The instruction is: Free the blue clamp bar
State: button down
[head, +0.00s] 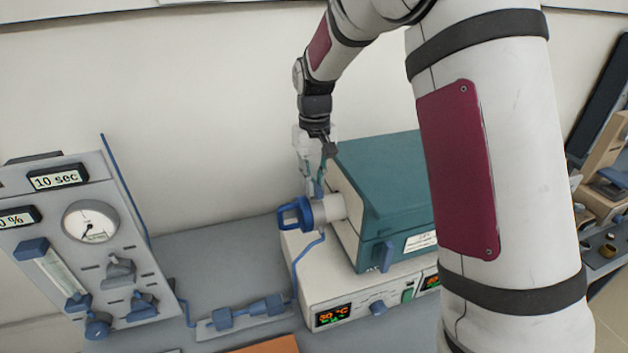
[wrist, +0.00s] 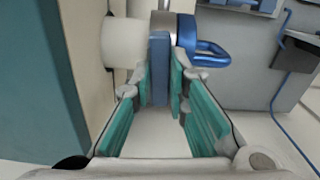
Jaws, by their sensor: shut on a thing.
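The blue clamp bar (wrist: 160,72) is a flat upright bar in the wrist view, at the blue and grey collar on the furnace's white side port (wrist: 122,42). My gripper (wrist: 162,85) has its two teal-padded fingers closed on either side of the bar. In the head view my gripper (head: 313,182) reaches down onto the top of the port fitting, where the bar (head: 319,189) shows only as a small blue piece. A blue loop handle (head: 291,214) sticks out from the fitting; it also shows in the wrist view (wrist: 210,54). The bar's lower end is hidden.
The teal-topped furnace (head: 375,165) stands right of the fitting on a white controller base (head: 345,290). A blue hose (head: 295,268) runs from the fitting to the bench. A gauge panel (head: 85,240) stands at left. The bench (head: 230,258) between them is mostly clear.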

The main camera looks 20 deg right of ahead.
jog(key=shift+m, duration=0.6)
jog(key=c, duration=1.6)
grip_release()
jog(key=shift+o, duration=0.2)
notch_tip(320, 180, up, 12)
jog(key=shift+r, duration=0.1)
jog(key=s+r+t, duration=0.2)
jog(key=s, duration=1.2)
jog(key=s+r+t, duration=0.1)
jog(key=s+t, duration=0.2)
jog(key=s, duration=1.2)
jog(key=shift+s+a+r+t, duration=0.25)
jog(key=shift+r+t, duration=0.05)
jog(key=shift+r, duration=0.05)
